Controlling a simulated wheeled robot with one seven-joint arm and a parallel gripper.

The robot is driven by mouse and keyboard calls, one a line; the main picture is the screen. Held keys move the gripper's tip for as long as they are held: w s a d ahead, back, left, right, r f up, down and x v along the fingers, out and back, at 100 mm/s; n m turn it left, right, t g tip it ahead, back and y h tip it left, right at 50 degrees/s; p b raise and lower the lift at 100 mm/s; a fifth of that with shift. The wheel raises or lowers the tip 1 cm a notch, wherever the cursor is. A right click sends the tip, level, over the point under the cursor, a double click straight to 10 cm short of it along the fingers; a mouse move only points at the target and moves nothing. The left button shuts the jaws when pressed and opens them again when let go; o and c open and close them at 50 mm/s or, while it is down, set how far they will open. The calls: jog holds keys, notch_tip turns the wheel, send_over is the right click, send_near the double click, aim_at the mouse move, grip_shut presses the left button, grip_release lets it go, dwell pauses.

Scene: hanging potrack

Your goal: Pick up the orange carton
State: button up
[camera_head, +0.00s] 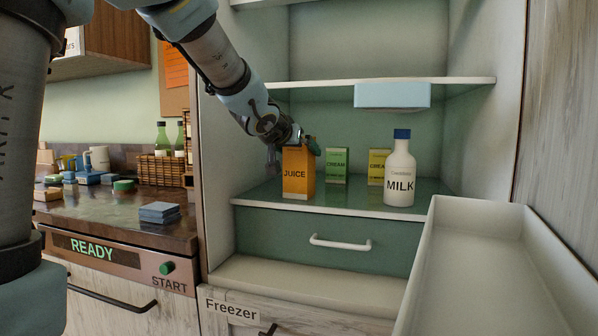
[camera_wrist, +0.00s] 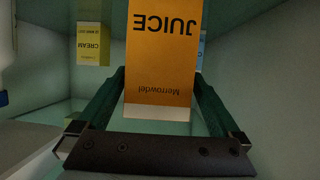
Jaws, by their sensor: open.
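The orange juice carton (camera_head: 298,176) stands upright on the fridge shelf, at the left of the items there. Its label reads JUICE. My gripper (camera_head: 292,148) is at the carton, reaching in from the upper left, and partly hides its top. In the wrist view the carton (camera_wrist: 160,70) appears upside down between the two green fingers of my gripper (camera_wrist: 160,95). The fingers are open, one on each side, with a gap visible at least near their bases. Whether the fingertips touch the carton cannot be told.
A green cream carton (camera_head: 336,165), a yellow cream carton (camera_head: 378,167) and a milk bottle (camera_head: 400,174) stand to the right on the same shelf. A light blue box (camera_head: 392,95) hangs under the shelf above. The open fridge door bin (camera_head: 424,270) is at the right.

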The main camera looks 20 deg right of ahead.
jog(key=x, duration=0.4)
jog(key=shift+s+f, duration=0.1)
jog(key=shift+f, duration=0.05)
grip_shut()
dwell(0.6)
